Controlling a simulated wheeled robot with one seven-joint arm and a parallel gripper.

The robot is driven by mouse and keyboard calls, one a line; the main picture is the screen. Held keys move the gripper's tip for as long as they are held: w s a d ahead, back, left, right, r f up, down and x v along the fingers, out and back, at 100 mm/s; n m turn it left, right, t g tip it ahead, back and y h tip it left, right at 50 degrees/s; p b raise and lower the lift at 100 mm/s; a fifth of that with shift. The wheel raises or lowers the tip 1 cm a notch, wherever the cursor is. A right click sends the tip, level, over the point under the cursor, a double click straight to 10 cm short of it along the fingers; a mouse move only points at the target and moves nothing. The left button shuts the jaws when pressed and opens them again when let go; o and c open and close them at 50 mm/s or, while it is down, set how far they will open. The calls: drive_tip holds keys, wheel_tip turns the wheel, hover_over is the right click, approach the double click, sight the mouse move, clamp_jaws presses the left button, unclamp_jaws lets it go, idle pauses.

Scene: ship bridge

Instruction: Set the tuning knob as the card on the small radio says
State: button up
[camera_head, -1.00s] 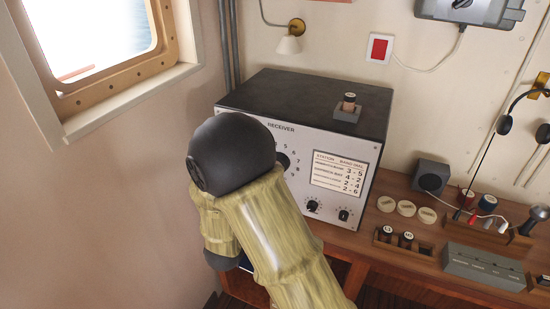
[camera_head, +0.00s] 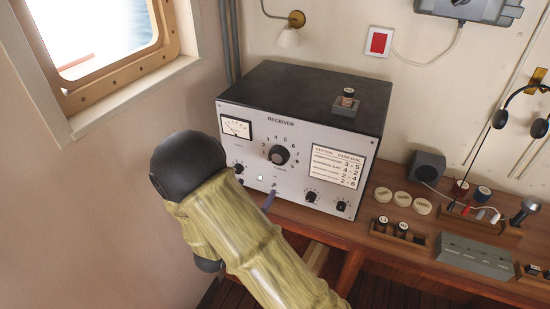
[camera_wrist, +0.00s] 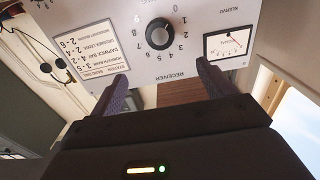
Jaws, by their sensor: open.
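The receiver (camera_head: 262,108) is a box with a black top and a pale front panel. Its large black knob (camera_head: 279,155) sits amid a ring of numbers and also shows upside down in the wrist view (camera_wrist: 159,33). I cannot read its pointer surely. A printed card (camera_head: 327,168) right of the knob, also in the wrist view (camera_wrist: 76,55), lists stations with number pairs such as 3-5 and 2-6; the names are too small to read surely. My gripper (camera_wrist: 163,85) is open and empty, facing the panel, fingers apart below the knob in that view. My arm mostly hides it in the head view.
A meter (camera_head: 236,127) and small knobs (camera_head: 310,196) are on the panel. A small block with a dark cylinder (camera_head: 346,103) stands on the receiver. Pale discs (camera_head: 402,199), a speaker box (camera_head: 427,166) and a grey labelled box (camera_head: 478,262) stand on the desk to the right.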

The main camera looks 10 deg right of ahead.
sight(277, 157)
drive_tip(key=p+x, duration=0.6)
drive_tip(key=x, duration=0.8)
drive_tip(key=shift+w+d, duration=0.1)
drive_tip(key=shift+w, duration=0.1)
drive_tip(key=shift+w+d+f, duration=0.1)
drive_tip(key=shift+w+d, duration=0.1)
drive_tip(key=shift+w, duration=0.15)
drive_tip(key=c, duration=1)
drive_tip(key=shift+o, duration=0.2)
